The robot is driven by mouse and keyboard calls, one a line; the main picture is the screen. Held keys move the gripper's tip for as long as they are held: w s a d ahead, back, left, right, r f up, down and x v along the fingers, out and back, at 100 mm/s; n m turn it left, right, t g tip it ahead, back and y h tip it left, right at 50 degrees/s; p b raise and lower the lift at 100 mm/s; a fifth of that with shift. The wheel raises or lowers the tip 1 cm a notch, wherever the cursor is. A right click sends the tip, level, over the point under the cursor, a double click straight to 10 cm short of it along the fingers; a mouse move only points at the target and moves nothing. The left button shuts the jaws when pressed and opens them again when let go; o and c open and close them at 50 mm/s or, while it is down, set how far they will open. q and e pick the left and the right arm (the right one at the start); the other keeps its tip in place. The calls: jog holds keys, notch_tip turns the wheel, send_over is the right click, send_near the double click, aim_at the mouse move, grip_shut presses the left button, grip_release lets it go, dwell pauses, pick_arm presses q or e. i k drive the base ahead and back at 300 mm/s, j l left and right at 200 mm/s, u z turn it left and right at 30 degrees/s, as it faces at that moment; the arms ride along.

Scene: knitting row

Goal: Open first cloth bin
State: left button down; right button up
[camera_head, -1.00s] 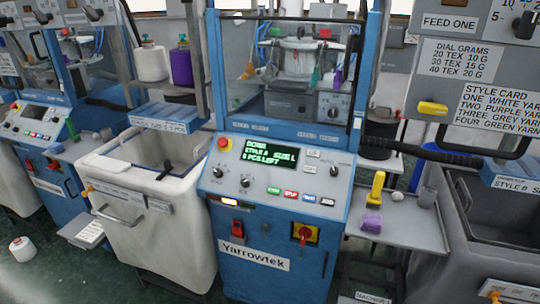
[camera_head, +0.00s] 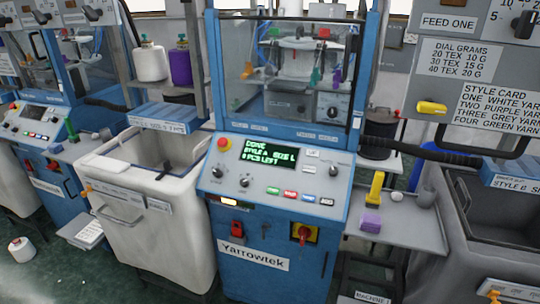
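A white cloth bin (camera_head: 165,240) stands left of the blue Yarrowtek machine (camera_head: 255,262). It has a grey handle (camera_head: 125,216) and labels on its front, and its top shows an open cavity. A small black part (camera_head: 166,168) is at its inner right side. A dark grey bin (camera_head: 455,245) stands at the right edge, its top also showing a cavity. Another pale bin (camera_head: 15,185) is partly cut off at the left edge. I cannot tell which bin is the first. Neither of my grippers is in view.
A grey side shelf (camera_head: 415,235) holds a yellow-handled tool (camera_head: 376,187) and a purple block (camera_head: 371,221). The machine's panel display (camera_head: 269,154) is lit green. A white yarn cone (camera_head: 21,249) lies on the green floor at lower left.

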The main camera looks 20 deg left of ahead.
aim_at(470, 270)
jog(key=z, duration=1.35)
